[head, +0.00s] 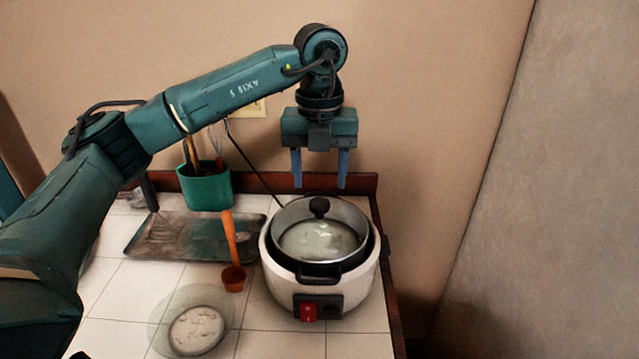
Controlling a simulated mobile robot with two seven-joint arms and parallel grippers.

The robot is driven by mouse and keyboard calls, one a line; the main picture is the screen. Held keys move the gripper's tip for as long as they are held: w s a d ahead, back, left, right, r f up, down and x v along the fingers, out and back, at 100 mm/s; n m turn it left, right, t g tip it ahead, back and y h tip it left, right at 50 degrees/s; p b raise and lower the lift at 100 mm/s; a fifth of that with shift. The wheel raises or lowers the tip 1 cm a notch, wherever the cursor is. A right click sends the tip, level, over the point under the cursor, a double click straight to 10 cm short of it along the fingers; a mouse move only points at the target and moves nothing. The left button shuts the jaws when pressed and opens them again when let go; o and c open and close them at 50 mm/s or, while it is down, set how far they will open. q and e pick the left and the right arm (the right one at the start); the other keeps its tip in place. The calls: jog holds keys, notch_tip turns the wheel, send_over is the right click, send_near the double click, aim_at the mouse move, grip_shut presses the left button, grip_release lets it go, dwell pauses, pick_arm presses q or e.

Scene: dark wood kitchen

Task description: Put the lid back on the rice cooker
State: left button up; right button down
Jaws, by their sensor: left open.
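The white rice cooker (279,276) stands at the right end of the tiled counter, with a red switch on its front. My right gripper is not in view.
A dark metal tray (165,236) lies behind, left of the cooker. A green utensil holder (206,188) is at the back. A translucent round dish (170,310) lies at the front. A wall stands right.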

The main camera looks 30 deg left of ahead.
aim_at(320, 203)
pick_arm(q)
notch_tip(320, 203, up, 10)
jog(key=shift+f+p, duration=0.15)
jog(key=shift+p, duration=0.3)
